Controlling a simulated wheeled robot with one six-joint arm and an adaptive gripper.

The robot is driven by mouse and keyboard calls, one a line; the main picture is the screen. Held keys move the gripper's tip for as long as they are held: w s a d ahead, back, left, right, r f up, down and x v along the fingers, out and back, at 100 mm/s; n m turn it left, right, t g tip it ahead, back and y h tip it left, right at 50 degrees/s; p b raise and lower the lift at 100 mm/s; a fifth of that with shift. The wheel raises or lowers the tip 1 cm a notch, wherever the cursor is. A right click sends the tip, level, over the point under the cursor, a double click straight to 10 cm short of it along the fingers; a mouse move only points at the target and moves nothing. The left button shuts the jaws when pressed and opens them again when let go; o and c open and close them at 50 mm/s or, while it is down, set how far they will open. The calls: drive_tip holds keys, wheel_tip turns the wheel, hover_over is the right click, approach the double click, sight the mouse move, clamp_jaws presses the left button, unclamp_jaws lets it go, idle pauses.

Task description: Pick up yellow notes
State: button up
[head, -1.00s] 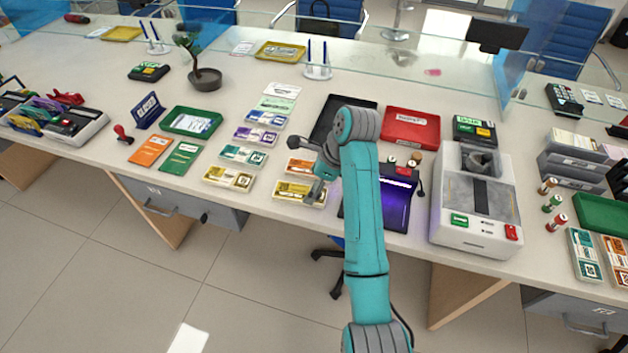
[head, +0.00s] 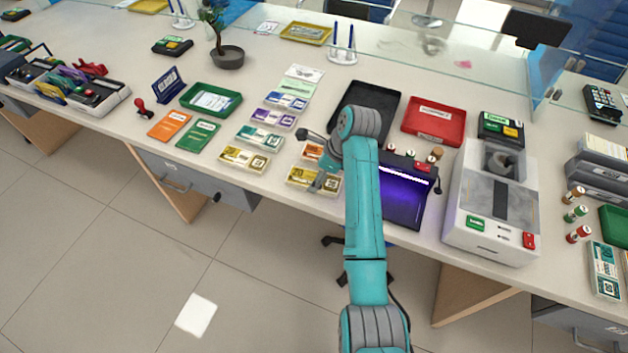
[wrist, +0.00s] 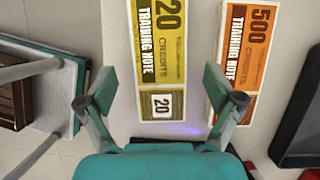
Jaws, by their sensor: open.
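The yellow notes (head: 300,176), marked 20, lie flat in the front row near the counter's front edge. They also show in the wrist view (wrist: 163,45), running up out of the picture. My gripper (head: 322,182) is open and empty above them. In the wrist view its two fingers (wrist: 160,92) stand apart, one on each side of the yellow notes. The right finger overlaps the lower end of the orange 500 notes (wrist: 243,50). The height above the notes is hard to tell. In the head view my arm hides part of the notes' surroundings.
Orange notes (head: 312,150) lie just behind. Other yellowish notes (head: 243,159) and teal notes (head: 260,137) lie to the left. A black tray (head: 376,100), a purple-lit device (head: 402,195) and a counting machine (head: 495,205) stand right. The counter's edge is close.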

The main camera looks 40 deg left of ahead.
drive_tip(key=shift+x, duration=1)
drive_tip(key=c, duration=1.3)
drive_tip(key=shift+r, duration=0.15)
